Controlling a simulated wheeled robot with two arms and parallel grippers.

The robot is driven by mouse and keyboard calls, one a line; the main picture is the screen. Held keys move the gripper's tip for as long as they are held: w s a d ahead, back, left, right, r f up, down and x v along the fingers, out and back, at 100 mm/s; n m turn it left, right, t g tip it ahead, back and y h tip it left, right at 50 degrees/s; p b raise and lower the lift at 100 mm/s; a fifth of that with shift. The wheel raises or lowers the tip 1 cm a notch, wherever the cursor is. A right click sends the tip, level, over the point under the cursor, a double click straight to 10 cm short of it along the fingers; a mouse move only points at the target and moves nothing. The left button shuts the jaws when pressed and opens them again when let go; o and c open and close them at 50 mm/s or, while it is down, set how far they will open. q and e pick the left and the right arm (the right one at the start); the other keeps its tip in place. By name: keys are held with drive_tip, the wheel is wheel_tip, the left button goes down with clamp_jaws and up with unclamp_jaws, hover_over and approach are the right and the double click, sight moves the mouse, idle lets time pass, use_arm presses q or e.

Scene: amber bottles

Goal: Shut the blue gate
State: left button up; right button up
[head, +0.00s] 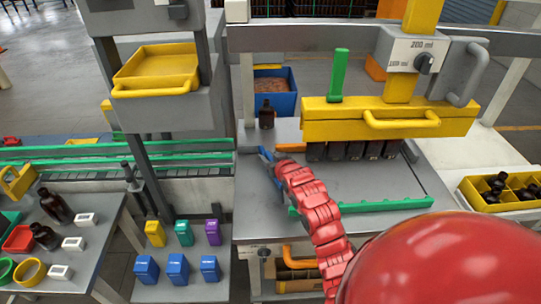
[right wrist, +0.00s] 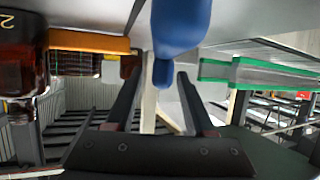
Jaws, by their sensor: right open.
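The blue gate (head: 265,154) shows as a small blue piece at the left edge of the grey machine table, partly hidden by my red right arm. In the right wrist view a rounded blue part (right wrist: 180,28), seemingly the gate's handle, hangs down with its narrow end between the fingertips. My right gripper (right wrist: 160,72) is open, with one dark finger on each side of the blue part. I cannot tell whether a finger touches it. In the head view the fingers are not clear at the arm's far end. My left gripper is out of view.
An amber bottle (head: 266,117) stands just behind the gate; a large bottle (right wrist: 22,75) is at the wrist view's left. A yellow filling head (head: 390,121) overhangs several dark bottles. A conveyor (head: 160,160) runs left. The table's middle is bare.

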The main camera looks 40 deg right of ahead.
drive_tip(key=shift+w, duration=0.15)
clamp_jaws()
idle(1.4)
